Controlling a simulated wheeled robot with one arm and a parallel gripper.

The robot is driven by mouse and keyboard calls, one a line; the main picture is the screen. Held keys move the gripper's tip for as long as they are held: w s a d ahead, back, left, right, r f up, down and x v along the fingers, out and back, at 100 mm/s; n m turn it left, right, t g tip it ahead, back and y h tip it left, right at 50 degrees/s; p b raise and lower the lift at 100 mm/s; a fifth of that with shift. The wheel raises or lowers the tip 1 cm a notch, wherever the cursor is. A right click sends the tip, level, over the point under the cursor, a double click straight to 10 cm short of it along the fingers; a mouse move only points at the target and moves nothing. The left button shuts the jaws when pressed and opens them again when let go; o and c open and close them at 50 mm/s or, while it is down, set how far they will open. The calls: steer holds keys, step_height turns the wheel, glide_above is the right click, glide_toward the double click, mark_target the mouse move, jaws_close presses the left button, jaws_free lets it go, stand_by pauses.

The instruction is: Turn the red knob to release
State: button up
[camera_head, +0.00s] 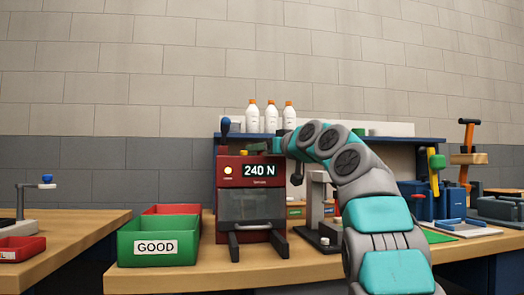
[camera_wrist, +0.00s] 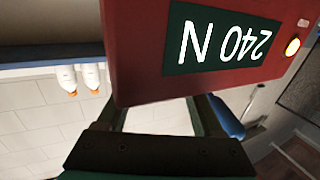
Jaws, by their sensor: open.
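The red machine (camera_head: 250,187) stands on the wooden bench with a lit "240 N" display; its red housing (camera_wrist: 140,50) fills the upper part of the wrist view, with the display upside down. I cannot make out a red knob in either view. My gripper (camera_wrist: 155,113) is open, its two dark fingers apart and nothing seen between them. The fingertips are hidden by the red housing, and contact cannot be told. In the head view my arm bends left, and its end is beside the machine's upper right, the fingers not clear.
White bottles (camera_head: 270,117) stand on a blue shelf behind. A green GOOD bin (camera_head: 190,227) is at the left. A small press stand (camera_head: 318,205) stands right of the machine.

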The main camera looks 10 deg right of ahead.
steer(key=shift+w+d+r+n+g+y+p, duration=0.1)
steer(key=shift+d+n+g+y+p, duration=0.3)
steer(key=shift+y, duration=0.3)
steer(key=shift+a+n+y+p, duration=0.15)
steer(key=shift+n+y+p, duration=0.15)
steer(key=shift+a+n+g+y+p, duration=0.1)
steer(key=shift+n+g+y+p, duration=0.2)
steer(key=shift+g+y+p, duration=0.1)
steer(key=shift+r+n+g+y+p, duration=0.1)
steer(key=shift+n+g+y+p, duration=0.4)
steer(key=shift+p, duration=0.55)
steer(key=shift+y+p, duration=0.3)
steer(key=shift+n+g+y+p, duration=0.5)
steer(key=shift+n+y+p, duration=0.1)
steer(key=shift+p, duration=0.45)
